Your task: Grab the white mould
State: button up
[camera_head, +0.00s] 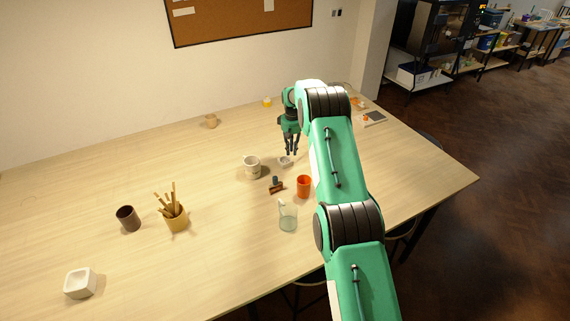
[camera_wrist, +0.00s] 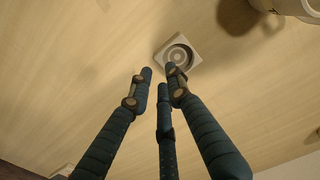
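A small whitish square piece with a round ringed hollow (camera_wrist: 163,60) lies on the table in the wrist view, just beyond my fingertips. It also shows in the head view (camera_head: 285,162), just below my gripper (camera_head: 291,152). A larger white block with a hollow in its top (camera_head: 80,284) stands at the table's lower left, far from my gripper. Either could be the white mould; I cannot tell which. My gripper's three dark fingers (camera_wrist: 160,75) are apart and point down, with nothing between them.
A whitish mug (camera_head: 252,168) stands left of my gripper; an orange cup (camera_head: 303,186), a small dark-and-brown tool (camera_head: 276,186) and a clear glass (camera_head: 288,216) are nearer. A pot of sticks (camera_head: 176,218) and a dark cup (camera_head: 128,218) stand further left.

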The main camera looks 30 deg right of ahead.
aim_at(285, 162)
jog(key=shift+f, duration=0.2)
dwell(0.3)
jog(key=shift+d+f+p, duration=0.15)
jog(key=shift+f+p, duration=0.15)
jog(key=shift+f, duration=2.15)
grip_shut()
